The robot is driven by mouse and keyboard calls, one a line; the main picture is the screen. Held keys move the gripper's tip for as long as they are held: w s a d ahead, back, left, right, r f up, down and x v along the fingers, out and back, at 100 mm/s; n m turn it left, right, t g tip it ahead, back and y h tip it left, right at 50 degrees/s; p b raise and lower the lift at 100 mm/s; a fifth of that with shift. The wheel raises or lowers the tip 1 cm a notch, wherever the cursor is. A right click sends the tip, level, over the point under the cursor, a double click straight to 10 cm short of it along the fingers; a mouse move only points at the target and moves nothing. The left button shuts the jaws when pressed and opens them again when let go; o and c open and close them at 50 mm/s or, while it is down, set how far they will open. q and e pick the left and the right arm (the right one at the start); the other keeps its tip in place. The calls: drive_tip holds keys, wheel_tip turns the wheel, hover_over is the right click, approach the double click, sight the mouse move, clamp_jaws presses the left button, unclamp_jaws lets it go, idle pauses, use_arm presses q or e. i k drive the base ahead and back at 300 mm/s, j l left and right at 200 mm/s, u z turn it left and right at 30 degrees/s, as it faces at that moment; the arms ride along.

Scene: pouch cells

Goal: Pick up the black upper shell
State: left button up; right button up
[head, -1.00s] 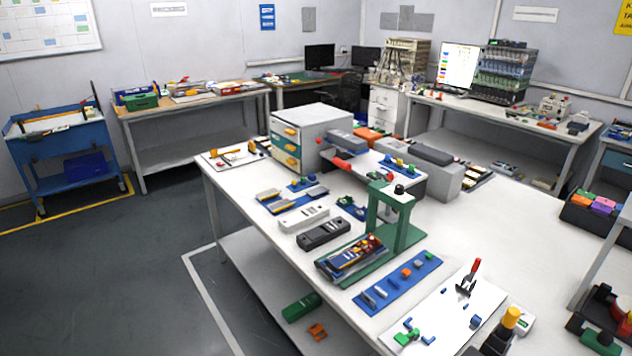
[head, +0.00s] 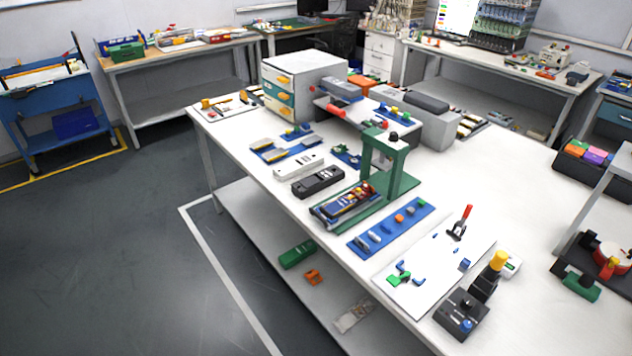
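A black shell (head: 317,182) lies flat on the white table, just behind the green press fixture. A similar white shell (head: 299,166) lies right behind it, apart from it. The green press (head: 388,170) stands on the table with an open tray of coloured parts (head: 346,203) at its base. Neither of my grippers shows in the head view. Nothing touches the black shell from above.
A blue strip (head: 391,228) with several small parts and a white mat (head: 433,255) with tools lie in front. A black device (head: 461,314) stands at the near corner. A drawer box (head: 290,88) stands at the back. Floor left of the table is clear.

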sight(317, 182)
drive_tip(key=z, duration=0.35)
drive_tip(key=i+j+z, duration=0.4)
drive_tip(key=j+z, duration=0.25)
drive_tip(key=i+j+z, duration=0.1)
drive_tip(key=j+z, duration=0.2)
drive_tip(key=i+j+z, duration=0.1)
drive_tip(key=j+z, duration=0.2)
